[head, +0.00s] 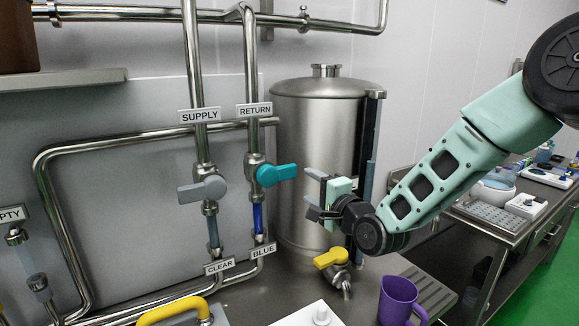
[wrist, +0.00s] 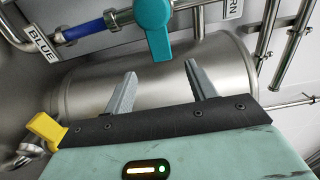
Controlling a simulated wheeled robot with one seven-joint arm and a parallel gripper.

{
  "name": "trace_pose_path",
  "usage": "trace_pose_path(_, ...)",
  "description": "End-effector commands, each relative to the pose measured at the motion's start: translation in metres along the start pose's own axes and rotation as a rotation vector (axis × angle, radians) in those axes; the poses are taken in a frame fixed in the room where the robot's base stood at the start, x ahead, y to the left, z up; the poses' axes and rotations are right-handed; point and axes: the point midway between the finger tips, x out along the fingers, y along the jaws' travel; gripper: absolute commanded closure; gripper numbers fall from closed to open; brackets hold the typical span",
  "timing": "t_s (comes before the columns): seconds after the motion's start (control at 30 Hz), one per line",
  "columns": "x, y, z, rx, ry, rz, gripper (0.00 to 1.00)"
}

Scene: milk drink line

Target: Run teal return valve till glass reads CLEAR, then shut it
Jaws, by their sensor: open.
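The teal valve handle (head: 276,175) sits on the vertical RETURN pipe and points right, across the pipe. Below it the sight glass (head: 258,217) is filled blue, and the plate (head: 263,250) under it reads BLUE. My gripper (head: 312,193) is open and empty, just right of the handle and apart from it. In the wrist view the teal handle (wrist: 153,30) lies beyond my open fingertips (wrist: 161,72), roughly between them. The blue glass (wrist: 84,31) and the BLUE plate (wrist: 41,43) also show there.
A grey handle (head: 202,189) on the SUPPLY pipe is left of the teal one, above a CLEAR plate (head: 220,266). A steel tank (head: 318,130) stands behind my gripper. A yellow tap (head: 331,258) and purple mug (head: 399,300) are below.

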Motion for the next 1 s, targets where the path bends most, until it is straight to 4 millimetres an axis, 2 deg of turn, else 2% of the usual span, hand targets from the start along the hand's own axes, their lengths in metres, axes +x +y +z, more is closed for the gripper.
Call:
trace_pose_path(0.1, 0.026, -0.004, 0.001, 0.0, -0.001, 0.0, 0.44)
trace_pose_path(0.3, 0.066, -0.004, 0.001, -0.001, -0.001, 0.0, 0.44)
trace_pose_path(0.5, 0.097, -0.002, 0.0, -0.002, 0.0, 0.001, 0.44)
trace_pose_path(0.7, 0.114, -0.001, 0.001, -0.002, -0.001, 0.0, 0.44)
trace_pose_path(1.0, 0.117, 0.0, 0.0, -0.002, 0.0, 0.001, 0.44)
